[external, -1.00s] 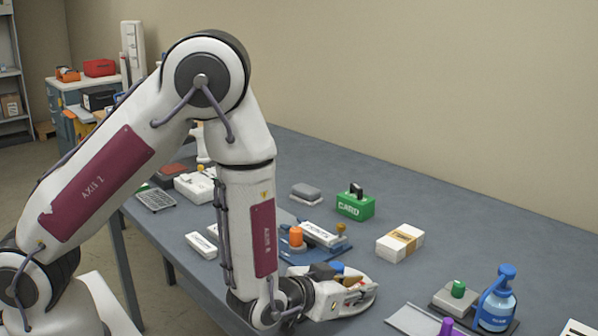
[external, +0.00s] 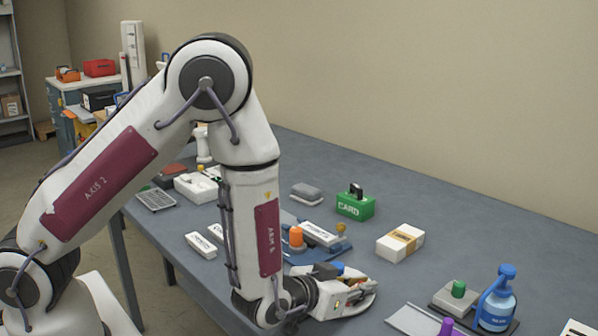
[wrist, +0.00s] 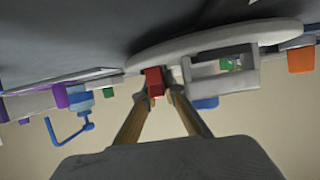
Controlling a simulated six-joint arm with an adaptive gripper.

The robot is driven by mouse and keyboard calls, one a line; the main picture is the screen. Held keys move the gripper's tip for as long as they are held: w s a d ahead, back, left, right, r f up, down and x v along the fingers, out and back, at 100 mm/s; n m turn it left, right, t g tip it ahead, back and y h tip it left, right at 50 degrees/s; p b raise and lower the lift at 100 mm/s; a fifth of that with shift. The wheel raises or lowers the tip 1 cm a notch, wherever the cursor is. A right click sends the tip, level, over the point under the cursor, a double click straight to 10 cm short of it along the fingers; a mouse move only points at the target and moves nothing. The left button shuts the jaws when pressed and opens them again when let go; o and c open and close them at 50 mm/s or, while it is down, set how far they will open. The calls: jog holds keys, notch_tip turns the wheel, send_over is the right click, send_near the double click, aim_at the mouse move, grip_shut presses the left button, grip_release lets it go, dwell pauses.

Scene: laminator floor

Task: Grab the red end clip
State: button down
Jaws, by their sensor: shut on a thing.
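The red end clip (wrist: 154,82) shows in the wrist view as a small red block between my fingertips. My gripper (wrist: 163,86) is shut on it, with a finger at each side. A pale rounded plate (wrist: 215,38) and a grey bracket lie close by in that view; I cannot tell whether the clip touches them. In the external view my gripper is low over the front part of the table, and I cannot make out the clip there.
A blue fixture with an orange knob (external: 296,237) stands behind my gripper. A green card box (external: 355,204) and a white carton (external: 400,242) are farther back. A blue bottle (external: 497,305) and a green-knobbed block (external: 458,290) stand to the right. The back right tabletop is clear.

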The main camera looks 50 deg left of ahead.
jog(key=shift+r, duration=0.15)
jog(key=shift+r, duration=4.85)
